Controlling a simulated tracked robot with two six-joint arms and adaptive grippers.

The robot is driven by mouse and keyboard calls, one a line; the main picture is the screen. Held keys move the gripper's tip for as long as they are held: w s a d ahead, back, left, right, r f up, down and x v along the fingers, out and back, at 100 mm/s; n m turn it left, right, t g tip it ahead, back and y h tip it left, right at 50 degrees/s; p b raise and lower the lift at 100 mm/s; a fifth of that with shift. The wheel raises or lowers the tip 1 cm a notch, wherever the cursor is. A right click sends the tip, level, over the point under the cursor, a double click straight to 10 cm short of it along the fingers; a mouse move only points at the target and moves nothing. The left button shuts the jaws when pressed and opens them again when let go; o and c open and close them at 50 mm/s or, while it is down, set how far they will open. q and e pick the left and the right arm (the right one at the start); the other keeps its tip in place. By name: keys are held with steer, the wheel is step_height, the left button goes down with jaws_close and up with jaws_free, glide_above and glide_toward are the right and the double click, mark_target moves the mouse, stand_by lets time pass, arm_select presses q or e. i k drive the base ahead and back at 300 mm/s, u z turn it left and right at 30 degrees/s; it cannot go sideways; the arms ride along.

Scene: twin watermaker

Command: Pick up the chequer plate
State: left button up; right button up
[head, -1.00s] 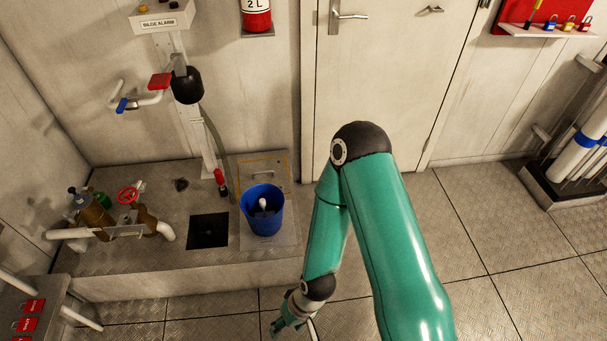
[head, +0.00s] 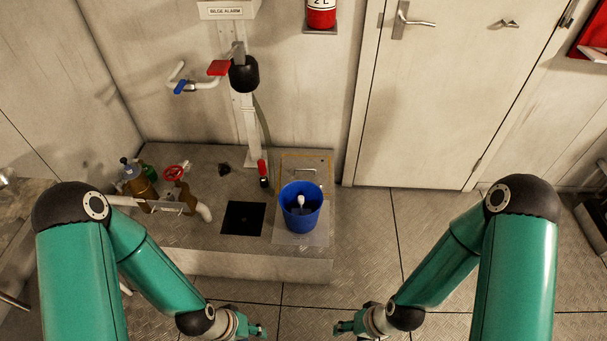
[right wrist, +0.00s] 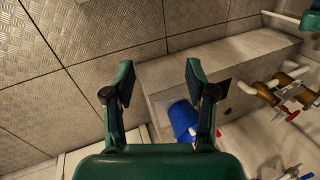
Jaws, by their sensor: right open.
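A grey plate (head: 317,238) with a handle (head: 304,170) lies flat on the raised ledge in the head view, a yellow line around its back part. I take it for the chequer plate. A blue bucket (head: 301,217) with a white object inside stands on it and hides its middle. My left gripper (head: 260,330) and right gripper (head: 340,328) are low in the head view, in front of the ledge and apart from the plate. The right wrist view shows my right gripper (right wrist: 158,85) open and empty, with the bucket (right wrist: 183,118) beyond its fingers.
A black square (head: 243,218) lies left of the bucket. A red-handled tool (head: 262,172) stands behind it. Brown pipework with a red handwheel (head: 176,172) is on the ledge's left. A post with a black float-like part (head: 244,74) rises behind. Open floor (head: 365,235) lies right of the ledge.

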mark_target(305, 172)
steer(key=u, duration=1.4)
steer(key=i, duration=0.1)
steer(key=z, duration=3.2)
steer(key=i, duration=3.75)
steer(key=u, duration=3.1)
